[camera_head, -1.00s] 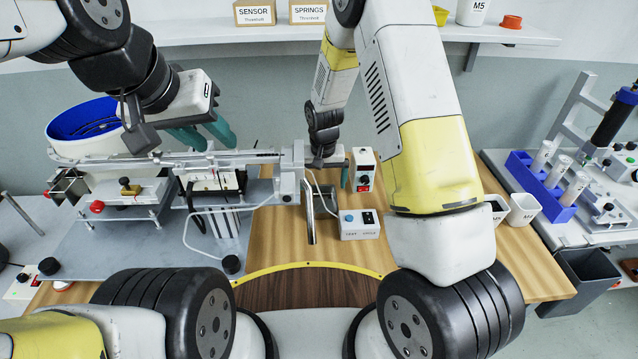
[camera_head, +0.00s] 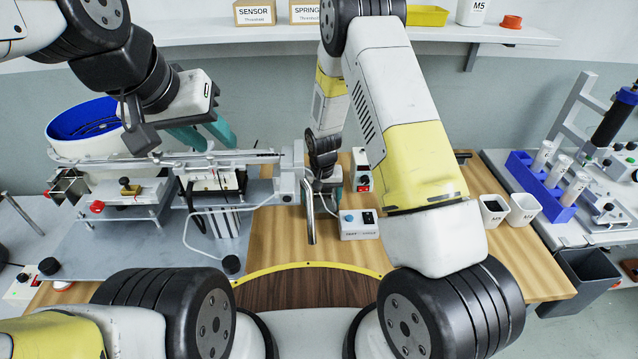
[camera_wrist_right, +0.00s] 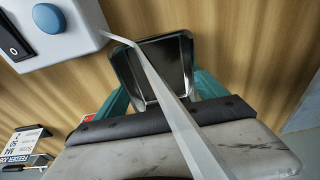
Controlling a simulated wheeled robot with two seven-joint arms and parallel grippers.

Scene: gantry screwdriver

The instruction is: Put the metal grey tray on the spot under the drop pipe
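The metal grey tray (camera_wrist_right: 152,62) shows in the right wrist view as a dark, shiny open box. The teal fingers of my right gripper (camera_wrist_right: 160,92) lie against its two sides and appear shut on it. The bent silver drop pipe (camera_wrist_right: 160,78) crosses in front of the tray there; the exact height between them is unclear. In the head view the drop pipe (camera_head: 310,212) hangs at the feeder's end, and my right gripper (camera_head: 328,184) is just right of it. The tray is hidden in that view. My left gripper (camera_head: 212,145) is open and empty above the feeder rail.
A control box with a blue button (camera_head: 359,224) stands right of the pipe. A box with a red switch (camera_head: 361,172) is behind it. The feeder rail (camera_head: 190,158) is on the left. Two small bins (camera_head: 523,208) sit at the right. Bare wood (camera_head: 285,245) lies in front.

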